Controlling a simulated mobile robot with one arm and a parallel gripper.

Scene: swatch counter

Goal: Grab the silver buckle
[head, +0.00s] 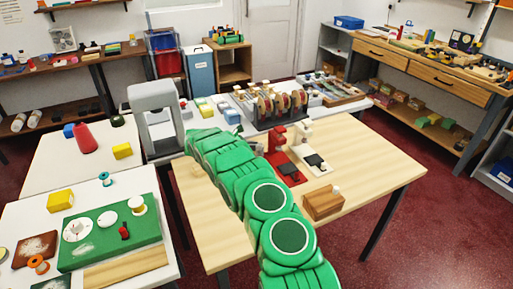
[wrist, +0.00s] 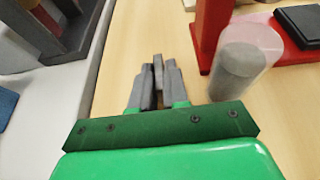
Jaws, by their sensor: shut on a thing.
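In the wrist view my gripper (wrist: 159,80) points down over the pale wooden table, its two grey fingers close together. A thin grey piece, which looks like the silver buckle (wrist: 158,68), stands between the fingers, and the gripper is shut on it. Most of the piece is hidden by the fingers, so its full shape does not show. I cannot tell whether it touches the table. In the head view my green arm reaches across the table, and the gripper and buckle are hidden behind it.
A red stand (wrist: 211,30) and a clear-and-grey cylinder (wrist: 240,62) are close on the right in the wrist view. A dark grey frame (wrist: 68,38) is at upper left.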

